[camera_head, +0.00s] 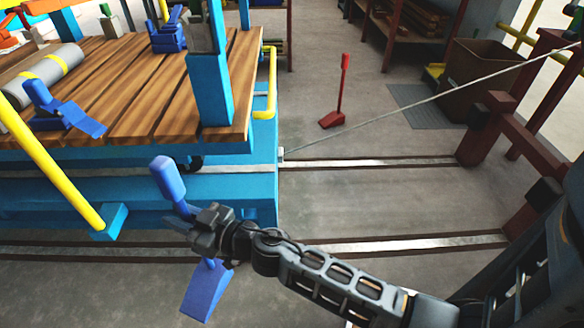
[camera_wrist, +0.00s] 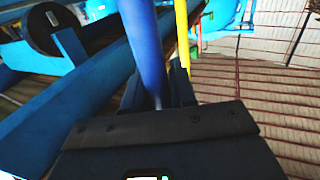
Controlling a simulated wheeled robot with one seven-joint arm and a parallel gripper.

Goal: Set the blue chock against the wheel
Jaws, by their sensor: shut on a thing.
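My gripper (camera_head: 196,226) is shut on the handle of a blue chock (camera_head: 206,288), in front of the blue cart's side. The handle's rounded top (camera_head: 168,178) sticks up above my fingers, and the wedge hangs below them, tilted. In the wrist view the blue handle (camera_wrist: 146,45) runs up between my fingers; the wedge is hidden there. A dark wheel (camera_wrist: 52,27) shows at the upper left of the wrist view, beyond a blue beam and apart from the handle. In the head view only a small dark part of a wheel (camera_head: 195,162) shows under the cart deck.
The cart's plank deck (camera_head: 130,85) carries another blue chock (camera_head: 68,115) and a grey roll (camera_head: 45,72). A yellow bar (camera_head: 60,175) slants down the near side. A red chock (camera_head: 332,119) stands on open floor; a cable (camera_head: 400,108) runs right from the cart. Rails (camera_head: 400,243) cross the floor.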

